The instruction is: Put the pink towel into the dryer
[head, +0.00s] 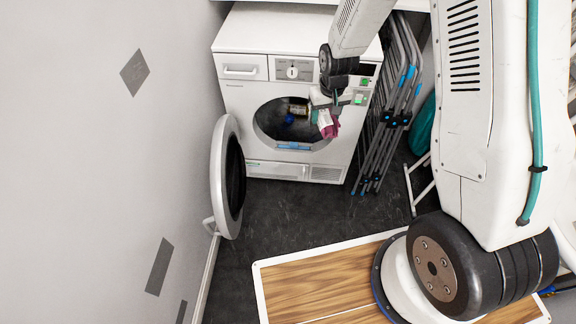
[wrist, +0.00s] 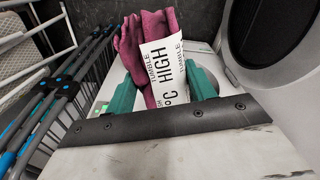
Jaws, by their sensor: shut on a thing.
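The pink towel (wrist: 130,50) hangs bunched between the teal fingers of my gripper (wrist: 163,88) in the wrist view. A white label reading "TUMBLE HIGH" covers part of it. In the head view my gripper (head: 327,106) and the towel (head: 331,131) overlap the right part of the dryer's round opening. I cannot tell how deep the towel is relative to the rim. The white dryer (head: 237,104) stands against the back, and its round door (head: 217,176) is swung open to the left.
Folded grey racks (head: 375,150) with blue clips stand close to the dryer's right side. Dark floor (head: 290,210) is clear in front. A grey wall (head: 130,170) bounds the left.

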